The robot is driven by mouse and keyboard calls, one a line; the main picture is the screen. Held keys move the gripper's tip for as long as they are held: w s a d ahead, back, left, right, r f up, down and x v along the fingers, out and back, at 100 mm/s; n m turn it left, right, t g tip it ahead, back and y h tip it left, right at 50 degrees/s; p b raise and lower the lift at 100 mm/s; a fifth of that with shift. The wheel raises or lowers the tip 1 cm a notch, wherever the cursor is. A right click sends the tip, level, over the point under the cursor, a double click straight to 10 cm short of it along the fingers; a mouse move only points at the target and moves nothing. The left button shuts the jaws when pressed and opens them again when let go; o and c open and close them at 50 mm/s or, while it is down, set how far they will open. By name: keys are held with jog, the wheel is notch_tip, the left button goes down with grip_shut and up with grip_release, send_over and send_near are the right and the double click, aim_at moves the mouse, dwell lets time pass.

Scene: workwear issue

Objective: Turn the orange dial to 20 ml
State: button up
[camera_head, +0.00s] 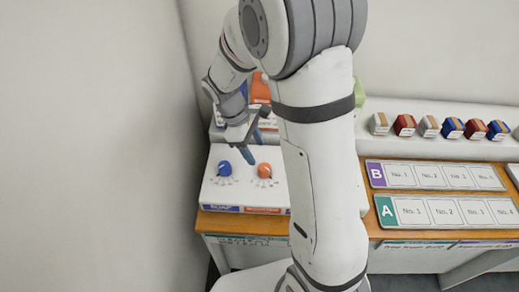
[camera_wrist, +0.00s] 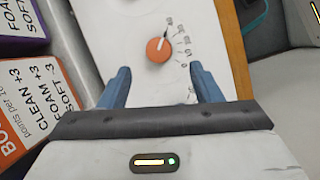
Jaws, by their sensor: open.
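The orange dial (camera_head: 264,171) sits on the right half of a white panel (camera_head: 245,197), beside a blue dial (camera_head: 224,168). The numbers are too blurred to read for certain. My gripper (camera_wrist: 160,80) is open, its two blue fingers on either side below the dial in the picture, apart from it. In the head view my gripper (camera_head: 252,145) is above and behind the dials.
A white wall is close on the left. Boxes with printed labels (camera_wrist: 25,100) stand beside the panel. To the right lie labelled mats B (camera_head: 376,174) and A (camera_head: 386,210) on the wooden table, with several small boxes on a shelf behind.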

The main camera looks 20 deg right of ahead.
aim_at(263, 167)
jog(key=shift+n, duration=0.3)
jog(key=p+x, duration=0.1)
jog(key=x, duration=0.7)
jog(key=shift+w+a+f, duration=0.1)
jog(key=shift+w+f, duration=0.05)
jog(key=shift+w, duration=0.05)
jog(key=c, duration=1)
